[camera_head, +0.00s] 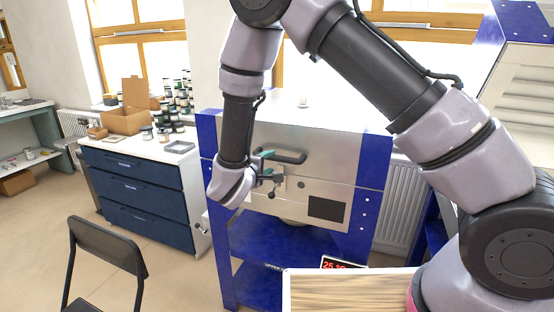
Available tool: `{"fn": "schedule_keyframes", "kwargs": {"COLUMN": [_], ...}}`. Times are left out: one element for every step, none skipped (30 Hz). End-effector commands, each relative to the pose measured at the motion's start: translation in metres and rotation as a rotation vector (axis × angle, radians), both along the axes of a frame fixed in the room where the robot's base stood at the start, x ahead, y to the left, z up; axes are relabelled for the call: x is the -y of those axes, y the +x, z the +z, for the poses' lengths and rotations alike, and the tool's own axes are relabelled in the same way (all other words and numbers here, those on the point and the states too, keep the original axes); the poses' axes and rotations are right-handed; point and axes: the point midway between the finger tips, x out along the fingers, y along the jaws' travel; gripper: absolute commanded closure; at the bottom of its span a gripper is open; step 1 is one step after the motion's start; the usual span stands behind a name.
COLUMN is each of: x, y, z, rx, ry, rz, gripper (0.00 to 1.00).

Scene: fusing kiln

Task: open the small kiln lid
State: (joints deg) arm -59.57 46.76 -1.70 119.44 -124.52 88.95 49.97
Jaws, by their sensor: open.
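The small kiln (340,165) stands ahead of me, a silver metal box in a blue frame. Its lid seems to be closed, with a dark bar handle (290,157) across the upper front. My gripper (270,168) is open at the left end of this handle, in front of the kiln's front face. I cannot tell whether its fingers are around the handle or only beside it. My forearm and wrist hide the left part of the kiln front. A dark panel (326,208) is on the lower right of the front.
A blue drawer cabinet (137,187) with a cardboard box (127,120) and several jars stands left of the kiln. A dark chair (107,243) is at the lower left. A wooden-topped surface (345,293) with a white edge lies before me. Floor is clear between chair and kiln.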

Motion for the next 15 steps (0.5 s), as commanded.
{"fn": "schedule_keyframes", "kwargs": {"x": [0.005, 0.007, 0.009, 0.011, 0.013, 0.015, 0.016, 0.017, 0.019, 0.02, 0.021, 0.022, 0.022, 0.022, 0.023], "y": [0.01, 0.015, 0.022, 0.027, 0.032, 0.038, 0.042, 0.045, 0.049, 0.052, 0.054, 0.057, 0.058, 0.059, 0.06], "z": [-0.002, -0.004, -0.005, -0.006, -0.007, -0.008, -0.009, -0.01, -0.011, -0.011, -0.012, -0.012, -0.012, -0.013, -0.013], "rx": [0.0, 0.0, -0.001, -0.001, 0.0, 0.0, 0.0, -0.001, -0.001, -0.001, -0.001, -0.001, 0.0, 0.0, 0.0], "ry": [0.0, 0.0, 0.0, 0.001, 0.001, 0.0, 0.0, 0.001, 0.001, 0.001, 0.0, 0.001, 0.0, 0.001, 0.001], "rz": [-0.005, -0.004, -0.004, -0.005, -0.005, -0.004, -0.004, -0.003, -0.003, -0.003, -0.004, -0.003, -0.003, -0.002, -0.002], "gripper": [0.43, 0.43, 0.43, 0.43, 0.43, 0.43, 0.43, 0.43, 0.43, 0.43, 0.43, 0.43, 0.43, 0.43, 0.43]}}
